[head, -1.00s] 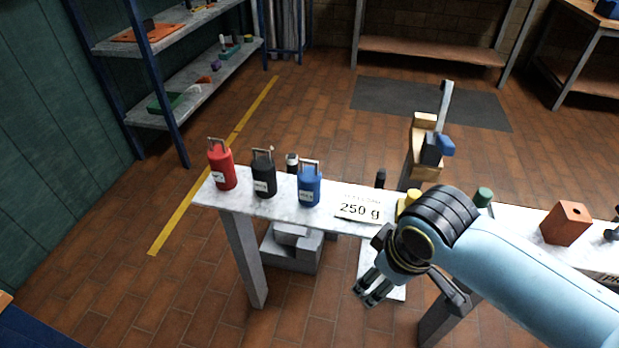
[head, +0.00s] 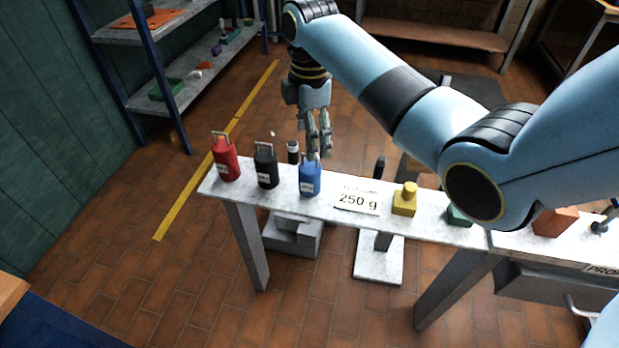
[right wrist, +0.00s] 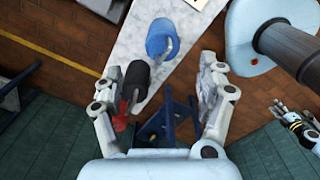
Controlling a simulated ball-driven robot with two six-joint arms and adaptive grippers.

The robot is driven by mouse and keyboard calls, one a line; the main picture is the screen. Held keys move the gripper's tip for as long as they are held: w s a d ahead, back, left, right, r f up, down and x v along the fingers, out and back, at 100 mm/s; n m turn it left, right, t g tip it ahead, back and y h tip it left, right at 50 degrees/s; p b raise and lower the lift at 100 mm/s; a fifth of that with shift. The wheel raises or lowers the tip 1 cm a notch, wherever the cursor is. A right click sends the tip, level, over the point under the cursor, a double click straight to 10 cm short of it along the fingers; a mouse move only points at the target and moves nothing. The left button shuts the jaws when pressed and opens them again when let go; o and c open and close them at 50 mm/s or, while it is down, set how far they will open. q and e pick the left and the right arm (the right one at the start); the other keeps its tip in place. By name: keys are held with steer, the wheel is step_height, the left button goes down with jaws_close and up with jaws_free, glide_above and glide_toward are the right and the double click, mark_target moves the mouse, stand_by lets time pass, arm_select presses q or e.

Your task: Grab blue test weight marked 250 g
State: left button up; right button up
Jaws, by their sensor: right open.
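The blue test weight (head: 309,181) stands upright on the white marble shelf, with a metal handle on top and a label too small to read. A card reading 250 g (head: 357,200) lies to its right. My right gripper (head: 319,152) is open and points down, its fingertips just above and behind the blue weight in the head view. In the right wrist view (right wrist: 160,68) the blue weight (right wrist: 161,38) shows beyond and between the spread fingers, untouched as far as I can tell. My left gripper (right wrist: 284,112) seems to show at the right edge there, its opening unclear.
A black weight (head: 266,168) and a red weight (head: 226,160) stand left of the blue one. A small dark cylinder (head: 293,152) stands behind. A yellow block with a knob (head: 404,200) stands to the right. The marble shelf (head: 330,205) is narrow.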

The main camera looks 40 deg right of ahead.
mark_target(310, 166)
steer(key=shift+w+f, duration=0.15)
steer(key=shift+w, duration=0.15)
steer(key=shift+n, duration=0.3)
step_height(310, 166, down, 5)
steer(key=shift+r+b, duration=0.1)
steer(key=shift+b, duration=0.45)
steer(key=f, duration=0.3)
steer(key=s+f+b, duration=0.1)
steer(key=f, duration=0.1)
steer(key=shift+a+f, duration=0.1)
steer(key=shift+f, duration=0.15)
steer(key=shift+r, duration=0.1)
steer(key=c, duration=1.5)
steer(key=shift+o, duration=0.2)
steer(key=shift+w, duration=0.1)
